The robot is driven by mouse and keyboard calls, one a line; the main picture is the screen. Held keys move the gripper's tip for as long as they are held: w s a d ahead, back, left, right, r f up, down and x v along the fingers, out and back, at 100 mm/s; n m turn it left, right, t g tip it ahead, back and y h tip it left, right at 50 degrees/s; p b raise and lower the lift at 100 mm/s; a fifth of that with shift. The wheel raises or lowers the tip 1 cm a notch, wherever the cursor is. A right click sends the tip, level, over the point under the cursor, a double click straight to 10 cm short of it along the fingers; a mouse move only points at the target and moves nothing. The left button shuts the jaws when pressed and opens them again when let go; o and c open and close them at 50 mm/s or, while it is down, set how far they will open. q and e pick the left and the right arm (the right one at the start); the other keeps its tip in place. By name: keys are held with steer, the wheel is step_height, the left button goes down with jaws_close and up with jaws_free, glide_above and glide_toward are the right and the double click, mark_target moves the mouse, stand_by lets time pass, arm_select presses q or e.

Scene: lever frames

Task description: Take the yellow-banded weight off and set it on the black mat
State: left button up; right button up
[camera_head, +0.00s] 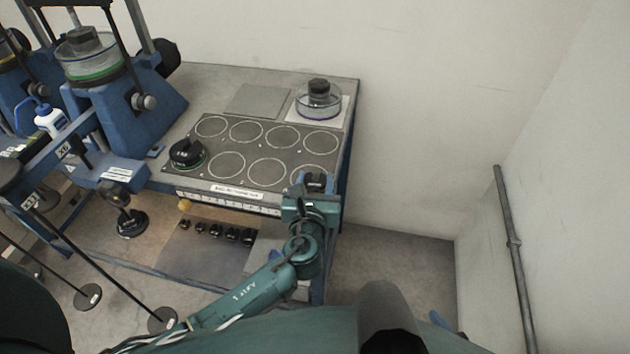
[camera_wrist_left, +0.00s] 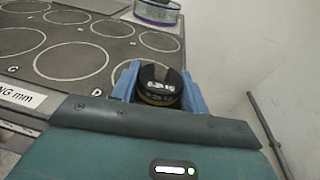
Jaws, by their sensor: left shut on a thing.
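My left gripper (camera_head: 315,190) is at the bench's front right corner, by the near right end of the dark mat with white circles (camera_head: 255,135). It is shut on a black slotted weight (camera_head: 317,179). In the left wrist view the weight (camera_wrist_left: 158,92) sits between the blue fingers (camera_wrist_left: 157,82), with a dull yellow band low on its side. The held weight appears above or beside the near right circle; any contact with the mat is hidden. A green-banded black weight (camera_head: 187,153) lies on the mat's near left circle. My right gripper is not in view.
A clear dish with a black top (camera_head: 318,98) stands at the back right beside a grey plate (camera_head: 258,101). Blue lever frames (camera_head: 130,110) fill the left. A hanger with black weights (camera_head: 128,218) hangs in front. Several small black weights (camera_head: 230,235) lie lower down. Most circles are bare.

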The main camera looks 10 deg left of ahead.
arm_select(q)
steer(key=shift+f, duration=0.15)
steer(key=o, duration=1.1)
steer(key=shift+c, duration=0.2)
